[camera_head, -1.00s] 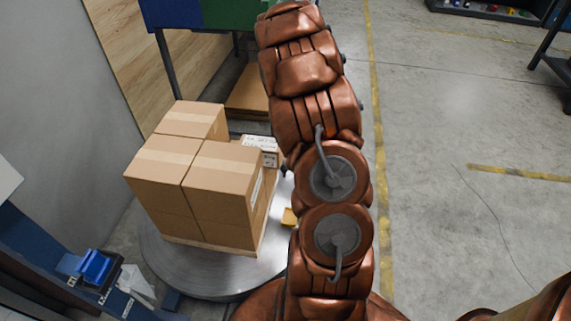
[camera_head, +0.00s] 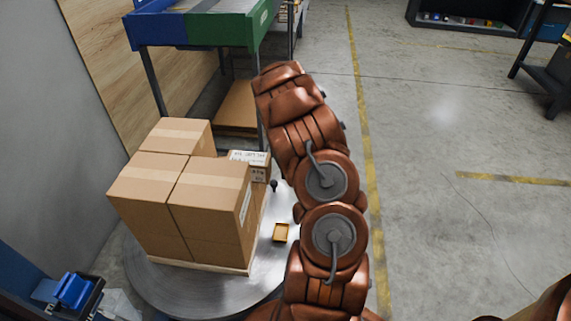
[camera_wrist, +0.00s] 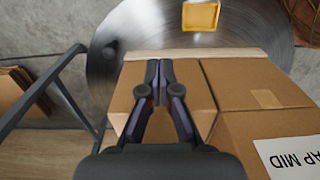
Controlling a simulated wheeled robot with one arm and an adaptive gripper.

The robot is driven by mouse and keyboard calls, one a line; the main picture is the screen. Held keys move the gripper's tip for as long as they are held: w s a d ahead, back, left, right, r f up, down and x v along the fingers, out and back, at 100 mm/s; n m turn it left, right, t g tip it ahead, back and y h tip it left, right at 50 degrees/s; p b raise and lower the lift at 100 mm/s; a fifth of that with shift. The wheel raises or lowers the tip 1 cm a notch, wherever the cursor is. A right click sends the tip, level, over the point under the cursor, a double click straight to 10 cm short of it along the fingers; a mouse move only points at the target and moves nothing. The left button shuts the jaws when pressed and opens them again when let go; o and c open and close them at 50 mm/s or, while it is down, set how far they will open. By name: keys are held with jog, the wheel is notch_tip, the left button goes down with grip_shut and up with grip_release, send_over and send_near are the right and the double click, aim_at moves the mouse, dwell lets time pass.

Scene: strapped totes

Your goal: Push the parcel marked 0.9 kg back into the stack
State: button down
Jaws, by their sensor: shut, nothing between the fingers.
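A stack of brown cartons (camera_head: 150,178) stands on a pallet at the left in the head view. A parcel with white labels (camera_head: 258,174) shows at the stack's back right corner; its print is too small to read, so I cannot confirm 0.9 kg. My gripper (camera_wrist: 158,72) is shut and empty, its fingertips over or against the face of a plain carton (camera_wrist: 200,98) in the wrist view. Whether they touch it is unclear. Another carton (camera_wrist: 265,88) with an upside-down white label, partly reading "AP MID", is to its right. In the head view my arm hides most of the gripper.
The pallet (camera_head: 200,266) rests on a round metal turntable (camera_head: 165,290). A small yellow tray (camera_head: 281,233) lies on the turntable. A rack with blue and green bins (camera_head: 220,33) stands behind. A blue item (camera_head: 73,290) is at the lower left.

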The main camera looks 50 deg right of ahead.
aim_at(269, 169)
jog(key=shift+w+a+r, duration=0.15)
jog(key=shift+w+a, duration=0.4)
jog(key=shift+w, duration=0.3)
jog(key=shift+w+a+r, duration=0.1)
jog(key=shift+w+a, duration=0.4)
jog(key=shift+w, duration=0.3)
jog(key=shift+w+a+r, duration=0.1)
jog(key=shift+w+a, duration=0.4)
jog(key=shift+w, duration=0.3)
jog(key=shift+w+a+p, duration=0.35)
jog(key=shift+w+a, duration=0.4)
jog(key=shift+w, duration=0.25)
jog(key=shift+w+a+p, duration=0.35)
jog(key=shift+w+a, duration=0.35)
jog(key=shift+w, duration=0.25)
jog(key=shift+s+d, duration=0.35)
jog(key=shift+s, duration=0.15)
jog(key=shift+s+d+p, duration=0.2)
jog(key=shift+s+d, duration=0.2)
jog(key=shift+s, duration=0.2)
jog(key=shift+s+d+p, duration=0.15)
jog(key=shift+s+d, duration=0.25)
jog(key=shift+s, duration=0.2)
notch_tip(269, 169, up, 10)
jog(key=shift+f, duration=0.15)
